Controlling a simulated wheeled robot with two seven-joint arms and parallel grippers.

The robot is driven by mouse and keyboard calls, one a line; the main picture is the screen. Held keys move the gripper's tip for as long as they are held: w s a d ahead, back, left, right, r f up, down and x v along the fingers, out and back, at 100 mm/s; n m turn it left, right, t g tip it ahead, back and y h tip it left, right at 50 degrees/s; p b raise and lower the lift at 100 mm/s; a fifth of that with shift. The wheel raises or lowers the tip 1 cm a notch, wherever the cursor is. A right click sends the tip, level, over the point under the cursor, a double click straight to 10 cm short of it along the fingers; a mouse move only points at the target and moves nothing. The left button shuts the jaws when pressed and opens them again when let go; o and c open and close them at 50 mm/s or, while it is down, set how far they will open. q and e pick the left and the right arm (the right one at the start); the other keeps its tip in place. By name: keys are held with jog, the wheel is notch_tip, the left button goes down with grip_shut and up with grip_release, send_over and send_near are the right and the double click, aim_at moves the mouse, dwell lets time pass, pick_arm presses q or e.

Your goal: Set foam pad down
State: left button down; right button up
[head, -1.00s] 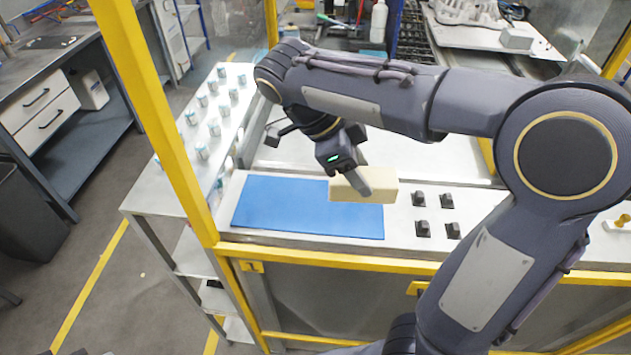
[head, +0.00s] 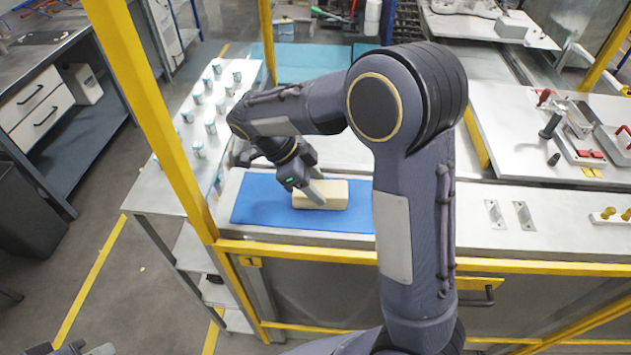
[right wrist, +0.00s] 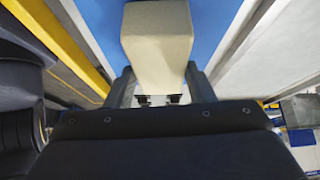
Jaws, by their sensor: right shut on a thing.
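The foam pad (head: 335,194) is a cream block over the right part of the blue mat (head: 262,200) on the bench. My right gripper (head: 314,195) is shut on the pad; the head view does not clearly show whether the pad touches the mat. In the right wrist view the pad (right wrist: 157,40) sits between the two fingers, with blue mat (right wrist: 205,25) beyond it. My right arm hides the mat's right edge. Part of my left gripper (head: 88,350) shows at the bottom left corner, away from the bench, and its opening is unclear.
A yellow post (head: 150,110) and yellow rail (head: 300,252) frame the bench. A white shelf (head: 165,190) with several small cups stands to the left. Tools and a tray (head: 585,150) lie at the right. The mat's left part is bare.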

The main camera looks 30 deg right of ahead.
jog(key=o, duration=1.2)
jog(key=shift+f, duration=0.1)
jog(key=shift+c, duration=0.2)
